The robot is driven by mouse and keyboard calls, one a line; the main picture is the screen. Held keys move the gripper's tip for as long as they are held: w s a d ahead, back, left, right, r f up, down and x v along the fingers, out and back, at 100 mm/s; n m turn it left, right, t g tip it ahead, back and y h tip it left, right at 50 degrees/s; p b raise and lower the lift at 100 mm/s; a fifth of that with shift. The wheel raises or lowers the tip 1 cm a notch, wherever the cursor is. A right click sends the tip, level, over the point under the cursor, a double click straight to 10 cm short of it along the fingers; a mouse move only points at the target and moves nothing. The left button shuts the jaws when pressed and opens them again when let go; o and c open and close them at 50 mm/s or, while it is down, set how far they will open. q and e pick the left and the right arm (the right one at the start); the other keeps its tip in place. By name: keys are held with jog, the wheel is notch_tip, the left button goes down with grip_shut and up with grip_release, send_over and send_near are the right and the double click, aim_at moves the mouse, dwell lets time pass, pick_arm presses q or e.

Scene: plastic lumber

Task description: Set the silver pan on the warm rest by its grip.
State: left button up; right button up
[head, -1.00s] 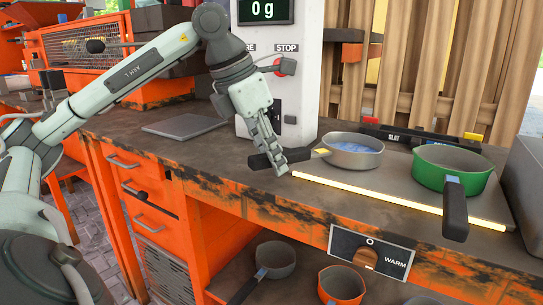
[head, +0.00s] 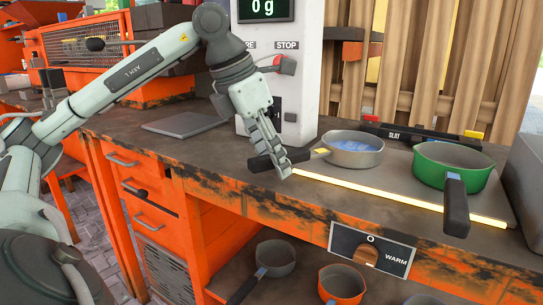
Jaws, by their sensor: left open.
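The silver pan (head: 354,152) holds some blue liquid and sits upright at the left end of the warm rest. Its dark grip (head: 262,163) points left, toward the front of the bench. The warm rest (head: 400,184) is a flat dark plate with a glowing yellow strip along its front edge. My left gripper (head: 281,168) is open at the pan's grip, with its fingers pointing down and hiding part of it. Whether the fingers touch the grip cannot be told. My right gripper is not in view.
A green pan (head: 452,168) stands on the right of the warm rest, its dark handle toward the front. A white scale (head: 308,60) stands behind my left gripper. Below are a WARM knob (head: 366,254) and a shelf with a grey pan (head: 275,257) and an orange pan (head: 341,284).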

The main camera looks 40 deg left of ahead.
pick_arm(q)
jog(key=shift+v, duration=3.75)
